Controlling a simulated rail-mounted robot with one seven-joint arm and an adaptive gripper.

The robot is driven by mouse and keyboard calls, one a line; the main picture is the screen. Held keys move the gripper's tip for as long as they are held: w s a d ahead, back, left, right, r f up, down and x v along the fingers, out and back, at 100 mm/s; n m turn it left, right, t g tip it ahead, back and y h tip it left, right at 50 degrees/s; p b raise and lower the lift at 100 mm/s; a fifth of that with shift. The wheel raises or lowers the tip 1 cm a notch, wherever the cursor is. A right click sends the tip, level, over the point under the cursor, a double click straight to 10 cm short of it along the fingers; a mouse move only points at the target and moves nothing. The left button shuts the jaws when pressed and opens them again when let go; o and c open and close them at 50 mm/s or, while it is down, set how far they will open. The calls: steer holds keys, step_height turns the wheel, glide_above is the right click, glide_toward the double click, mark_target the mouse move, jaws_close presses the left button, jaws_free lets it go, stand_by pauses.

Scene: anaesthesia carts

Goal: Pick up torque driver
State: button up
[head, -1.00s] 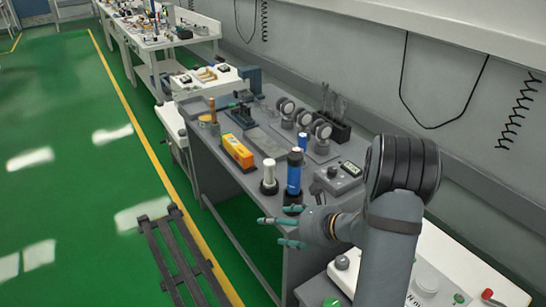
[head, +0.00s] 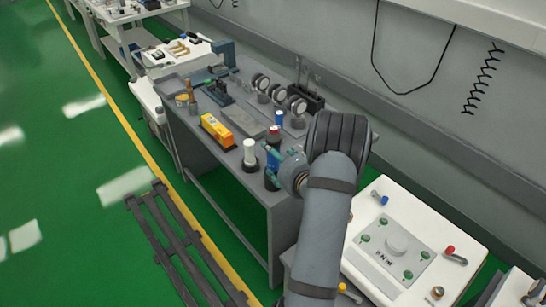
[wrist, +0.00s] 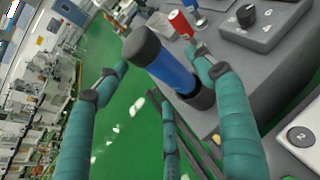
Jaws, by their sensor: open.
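A blue cylinder with black ends, which I take for the torque driver (wrist: 172,68), stands near the bench edge in the wrist view. In the head view the driver (head: 272,158) is partly hidden by my fingers. My gripper (wrist: 157,62) is open, its teal fingers spread to both sides of the driver, with a third finger below. In the head view my gripper (head: 282,165) is at the bench's near end. I cannot tell whether any finger touches the driver.
A white cylinder (head: 249,150) stands just left of the driver, and a red-topped spool (head: 273,134) and a blue-topped piece (head: 279,118) stand behind it. A yellow box (head: 217,131) lies further along. A white control panel (head: 405,245) is at the right.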

steer(key=x, duration=0.4)
steer(key=shift+w+a+f+p, duration=0.1)
steer(key=shift+w+a+p, duration=0.1)
steer(key=shift+w+p, duration=0.15)
steer(key=shift+s, duration=0.1)
steer(key=shift+c, duration=0.5)
steer(key=c, duration=1.3)
